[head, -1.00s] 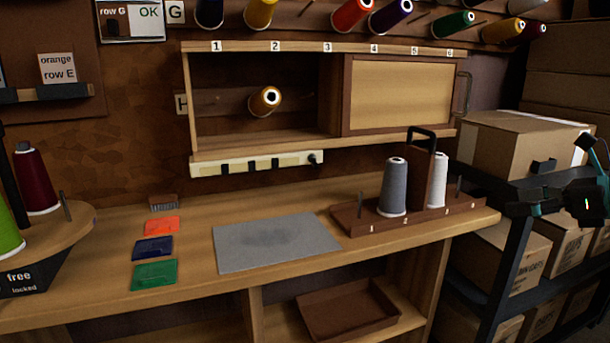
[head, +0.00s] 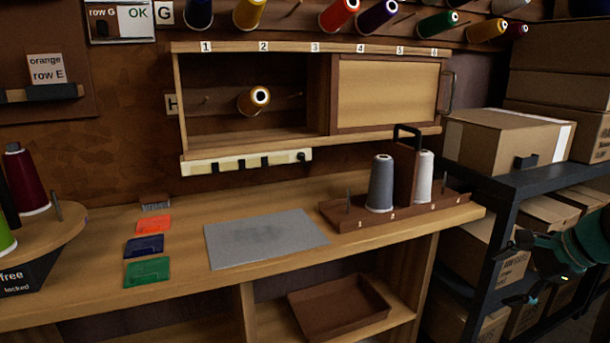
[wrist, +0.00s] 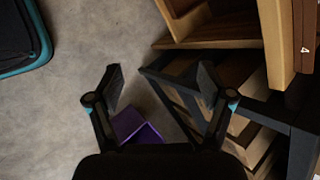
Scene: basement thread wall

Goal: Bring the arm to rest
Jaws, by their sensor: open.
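My gripper (wrist: 160,90) is open and empty in the wrist view, pointing down over the floor beside the dark shelf rack. Its two fingers are spread, and a purple bin (wrist: 136,128) shows on the floor between and below them. In the head view my gripper (head: 522,270) is at the right edge, in front of the rack, with my arm reaching in from the right. It is clear of the workbench (head: 190,280) and touches nothing that I can see.
The dark rack (head: 545,180) with cardboard boxes (head: 510,135) stands close behind my gripper. The bench holds a spool caddy (head: 345,215) with a grey and a white cone, a grey mat (head: 265,240) and several coloured cards. Open floor (wrist: 90,80) lies left of the gripper in the wrist view.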

